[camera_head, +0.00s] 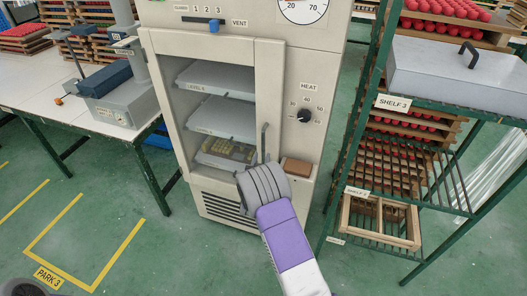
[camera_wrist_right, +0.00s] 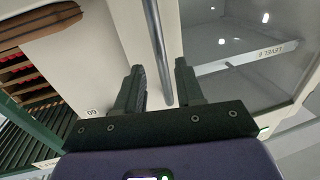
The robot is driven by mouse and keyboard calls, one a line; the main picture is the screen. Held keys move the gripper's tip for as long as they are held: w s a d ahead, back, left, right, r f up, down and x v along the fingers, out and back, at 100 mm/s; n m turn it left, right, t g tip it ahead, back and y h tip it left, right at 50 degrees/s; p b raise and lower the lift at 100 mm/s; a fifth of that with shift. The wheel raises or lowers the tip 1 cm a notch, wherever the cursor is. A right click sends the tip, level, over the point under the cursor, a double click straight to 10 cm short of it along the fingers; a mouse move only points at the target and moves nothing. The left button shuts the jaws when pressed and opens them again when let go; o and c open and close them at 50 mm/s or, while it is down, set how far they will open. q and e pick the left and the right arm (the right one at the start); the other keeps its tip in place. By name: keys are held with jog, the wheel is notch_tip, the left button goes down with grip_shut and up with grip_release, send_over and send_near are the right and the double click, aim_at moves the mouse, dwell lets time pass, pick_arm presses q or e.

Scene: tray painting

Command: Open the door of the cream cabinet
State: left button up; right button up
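The cream cabinet (camera_head: 270,20) stands in the middle of the head view. Its glass-fronted door (camera_head: 165,110) looks shut, with several trays visible behind the glass. The door handle (camera_head: 264,140) is a grey upright bar at the door's right edge. My right arm reaches up to the handle's lower end, and its wrist hides the fingers there. In the right wrist view my right gripper (camera_wrist_right: 160,82) is open, with the handle bar (camera_wrist_right: 157,45) between its two fingers and a visible gap on each side. My left gripper is not in view.
A green shelf rack (camera_head: 372,75) with a grey lidded box (camera_head: 450,75) stands close on the right. A white table (camera_head: 30,85) with a grey device (camera_head: 120,100) stands on the left. The green floor (camera_head: 150,210) before the cabinet is clear, with yellow markings.

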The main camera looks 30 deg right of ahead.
aim_at(263, 151)
jog(key=x, duration=0.5)
jog(key=shift+w+d+f, duration=0.15)
jog(key=shift+w+d, duration=0.05)
jog(key=shift+w, duration=0.1)
grip_shut()
